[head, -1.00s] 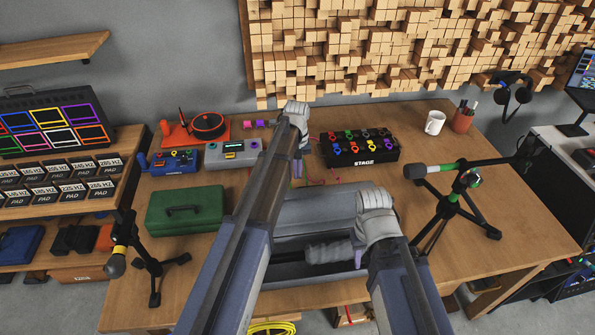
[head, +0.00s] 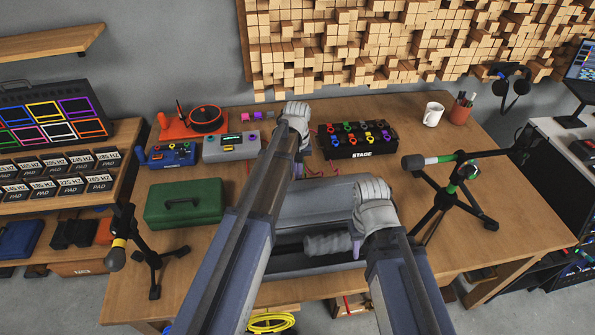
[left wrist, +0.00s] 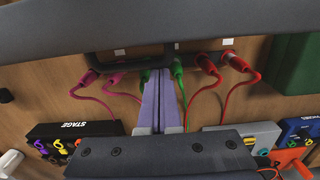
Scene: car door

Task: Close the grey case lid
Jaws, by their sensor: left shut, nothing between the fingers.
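The grey case (head: 315,265) lies on the table with its lid (head: 320,203) raised and tilted back, so the dark inside shows. A grey rounded item (head: 326,245) lies in it. My left gripper (head: 299,170) is behind the lid's far edge, its purple fingers shut and empty. In the left wrist view the shut fingers (left wrist: 158,85) reach toward a dark handle (left wrist: 150,50) on the lid's grey edge (left wrist: 150,25); contact is unclear. My right gripper (head: 356,250) is low at the case's right side, its fingers mostly hidden by its own hand.
A green case (head: 184,203) stands to the left. The STAGE box (head: 358,140) and a grey control box (head: 230,147) are behind. Microphone stands are at left (head: 152,262) and right (head: 450,195). Pink, green and red cables (left wrist: 205,85) lie behind the lid.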

